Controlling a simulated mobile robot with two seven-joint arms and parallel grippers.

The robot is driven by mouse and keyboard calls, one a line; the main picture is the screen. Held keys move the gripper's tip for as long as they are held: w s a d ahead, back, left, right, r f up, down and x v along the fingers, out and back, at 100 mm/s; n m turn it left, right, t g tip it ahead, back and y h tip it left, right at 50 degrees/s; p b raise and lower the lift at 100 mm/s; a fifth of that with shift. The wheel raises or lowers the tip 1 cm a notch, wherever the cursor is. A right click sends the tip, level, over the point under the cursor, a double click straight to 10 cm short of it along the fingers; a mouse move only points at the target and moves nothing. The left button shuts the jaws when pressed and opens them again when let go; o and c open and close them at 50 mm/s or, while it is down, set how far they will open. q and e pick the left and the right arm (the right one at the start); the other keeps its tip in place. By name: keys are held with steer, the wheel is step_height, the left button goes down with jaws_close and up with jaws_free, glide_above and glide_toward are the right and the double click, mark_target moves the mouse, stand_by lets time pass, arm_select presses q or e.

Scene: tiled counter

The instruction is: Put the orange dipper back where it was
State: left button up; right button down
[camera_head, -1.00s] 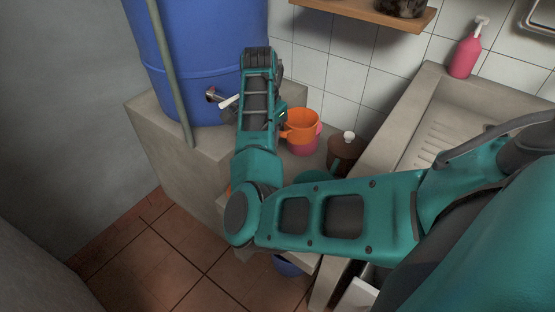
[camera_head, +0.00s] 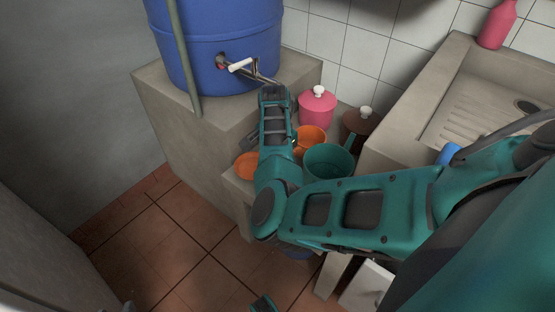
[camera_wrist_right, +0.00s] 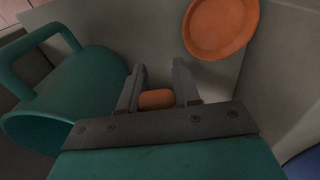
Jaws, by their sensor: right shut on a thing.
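The orange dipper (camera_head: 312,137) is in the head view just right of my right forearm, which hides part of it. It is beside the teal dipper (camera_head: 328,160), over the low concrete ledge. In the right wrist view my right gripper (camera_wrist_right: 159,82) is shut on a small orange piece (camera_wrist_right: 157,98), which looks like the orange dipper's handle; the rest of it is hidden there. The teal dipper stands close on the left in that view (camera_wrist_right: 72,95). Whether the orange dipper touches the ledge cannot be told.
A round orange dish (camera_head: 247,166) lies on the ledge, also in the wrist view (camera_wrist_right: 221,27). A blue barrel (camera_head: 225,45) with a tap stands on the higher block. The sink (camera_head: 470,100) is right.

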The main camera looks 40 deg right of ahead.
steer(key=shift+f, duration=0.15)
steer(key=c, duration=0.8)
jaws_free()
steer(key=r+p, duration=0.1)
steer(key=r, duration=0.2)
steer(key=r+p, duration=0.2)
steer(key=r, duration=0.2)
steer(key=r+p, duration=0.1)
steer(key=r, duration=0.3)
steer(key=shift+a+r+p, duration=0.25)
steer(key=shift+a+p, duration=0.05)
steer(key=shift+r, duration=0.35)
steer(key=shift+s, duration=0.1)
